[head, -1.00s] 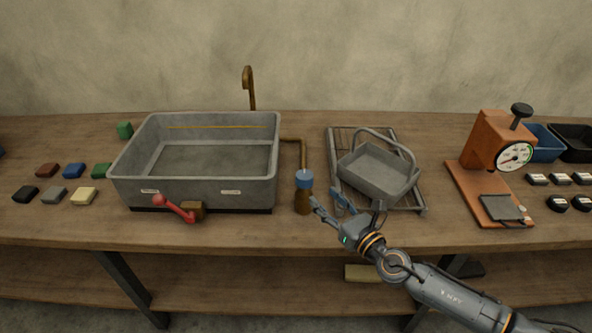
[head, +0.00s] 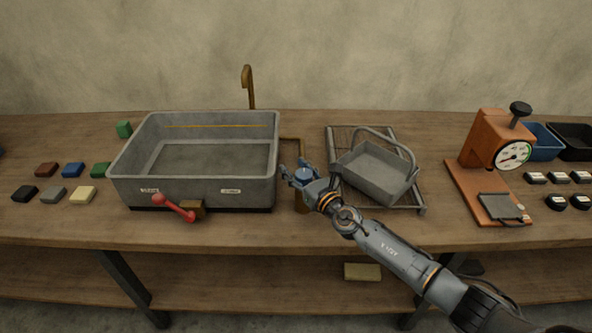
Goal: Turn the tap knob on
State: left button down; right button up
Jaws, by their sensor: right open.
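The tap knob (head: 304,176) is a blue cap on a short brown post to the right of the grey basin (head: 195,191). A brown pipe runs back from the post, and a brown spout (head: 248,88) stands behind the basin. My right gripper (head: 295,166) is at the knob, its open fingers reaching around or over the blue cap. I cannot tell whether the fingers touch it. The gripper hides part of the knob and post. My left gripper is not in view.
A red-handled lever (head: 174,207) sits at the basin's front. A grey basket (head: 375,175) on a wire rack (head: 420,208) stands close right of my right gripper. An orange scale (head: 492,140) is farther right. Small coloured blocks lie at the left.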

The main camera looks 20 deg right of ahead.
jog(key=shift+c, duration=0.2)
jog(key=c, duration=0.7)
jog(key=shift+f, duration=0.1)
grip_shut()
jog(key=shift+w, duration=0.1)
